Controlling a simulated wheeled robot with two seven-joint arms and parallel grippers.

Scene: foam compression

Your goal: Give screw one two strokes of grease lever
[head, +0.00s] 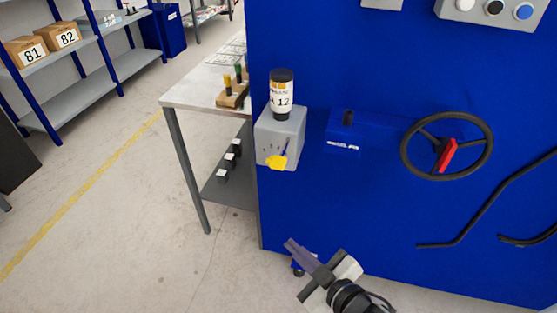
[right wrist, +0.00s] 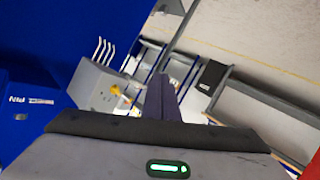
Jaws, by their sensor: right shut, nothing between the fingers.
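A grey lubricator box (head: 281,138) is fixed to the left edge of the blue machine, with a dark-capped bottle (head: 282,93) marked "A 12" on top. A lever with a yellow end (head: 277,162) is on its front; it also shows in the right wrist view (right wrist: 116,90). My right gripper (head: 291,244) is shut and empty, low in front of the machine, below the lever and apart from it. Its closed fingers show in the right wrist view (right wrist: 160,92). My left gripper is not in view. I cannot tell which part is screw one.
The floor (head: 130,220) in front of the bench is clear.

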